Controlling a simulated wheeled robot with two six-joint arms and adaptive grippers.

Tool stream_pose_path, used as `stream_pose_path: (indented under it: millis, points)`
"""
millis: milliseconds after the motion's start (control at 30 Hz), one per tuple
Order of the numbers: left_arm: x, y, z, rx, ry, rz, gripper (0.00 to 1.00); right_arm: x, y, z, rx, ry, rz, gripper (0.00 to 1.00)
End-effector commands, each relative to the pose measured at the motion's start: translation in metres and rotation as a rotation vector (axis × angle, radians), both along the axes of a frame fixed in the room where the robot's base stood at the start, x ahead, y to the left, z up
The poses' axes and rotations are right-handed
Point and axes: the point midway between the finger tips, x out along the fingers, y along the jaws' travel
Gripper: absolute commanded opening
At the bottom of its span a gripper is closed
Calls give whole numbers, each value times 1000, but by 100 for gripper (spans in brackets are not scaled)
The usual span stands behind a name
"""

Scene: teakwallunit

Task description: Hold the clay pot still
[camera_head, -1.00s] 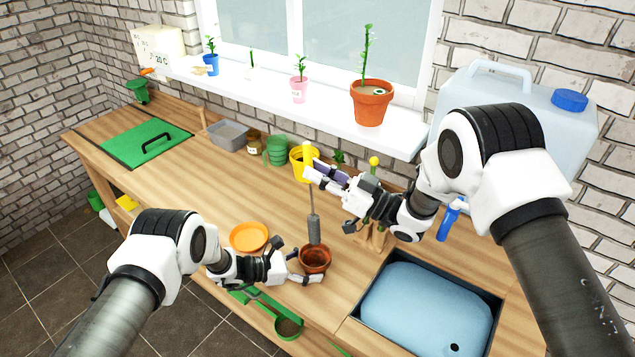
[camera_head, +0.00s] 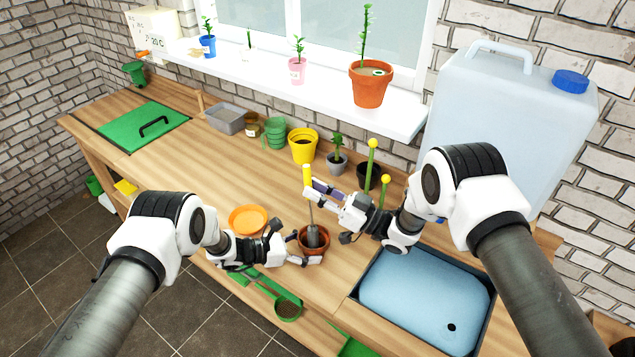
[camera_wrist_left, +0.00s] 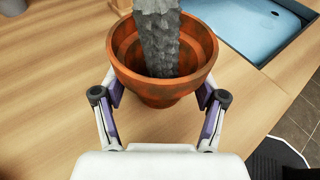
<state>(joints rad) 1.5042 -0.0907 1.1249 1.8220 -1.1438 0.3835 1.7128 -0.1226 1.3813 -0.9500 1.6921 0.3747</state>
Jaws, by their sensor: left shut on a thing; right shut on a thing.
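The brown clay pot (camera_head: 322,246) stands upright on the wooden bench, near its front edge. My left gripper (camera_head: 300,247) is shut on the pot from the left, low on its side. In the left wrist view the pot (camera_wrist_left: 125,70) sits between the two fingers (camera_wrist_left: 160,95). My right gripper (camera_head: 308,187) is shut on the yellow handle (camera_head: 307,174) of a tool, above the pot. The tool's grey, rough lower end (camera_head: 313,237) is inside the pot. It also shows in the wrist view (camera_wrist_left: 158,40), where it hides part of the pot's inside.
An orange saucer (camera_head: 248,219) lies left of the pot. A blue-covered basin (camera_head: 425,300) is set in the bench at right. A green scoop with soil (camera_head: 287,308) is below the front edge. Several pots line the back; the bench's left middle is clear.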

Motion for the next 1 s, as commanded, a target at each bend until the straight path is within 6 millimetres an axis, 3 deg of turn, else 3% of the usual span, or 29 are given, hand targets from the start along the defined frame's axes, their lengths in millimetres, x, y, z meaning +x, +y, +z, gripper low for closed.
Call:
stream_pose_path:
  millis: [400, 733, 1000]
  points:
    - [0, 0, 0, 0, 0, 0, 52, 1, 0, -1, 0, 0, 0, 0]
    - [0, 0, 0, 0, 0, 0, 52, 13, -10, -8, 1, 0, 0, 0]
    - [0, 0, 0, 0, 0, 0, 52, 17, -12, 8, 0, -2, -1, 0]
